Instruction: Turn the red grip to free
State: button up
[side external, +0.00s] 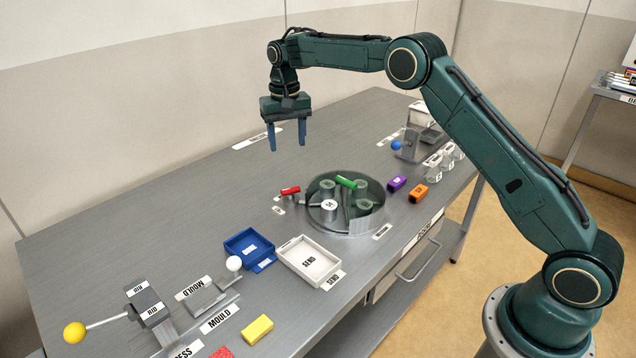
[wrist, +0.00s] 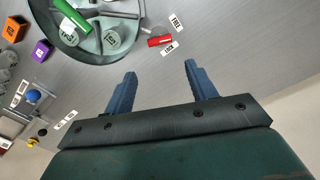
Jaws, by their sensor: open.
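The red grip (side external: 290,190) is a short red bar at the left edge of the round dryer hood (side external: 372,222). In the wrist view the red grip (wrist: 160,41) lies between two small white labels (wrist: 169,48), one reading like LOCK and the other like FREE (wrist: 176,22). It is closer to the LOCK label. My gripper (side external: 287,146) is open and empty, high above the table and behind the grip. In the wrist view its two blue fingers (wrist: 160,72) are apart, with the red grip beyond them.
A blue tray (side external: 249,246) and white SEND tray (side external: 309,262) stand in front. The table behind the hood is mostly clear.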

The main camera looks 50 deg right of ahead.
aim_at(291, 193)
jog(key=shift+f, duration=0.15)
notch_tip(291, 193, down, 14)
jog(key=shift+r, duration=0.25)
dwell(0.4)
jog(key=c, duration=0.7)
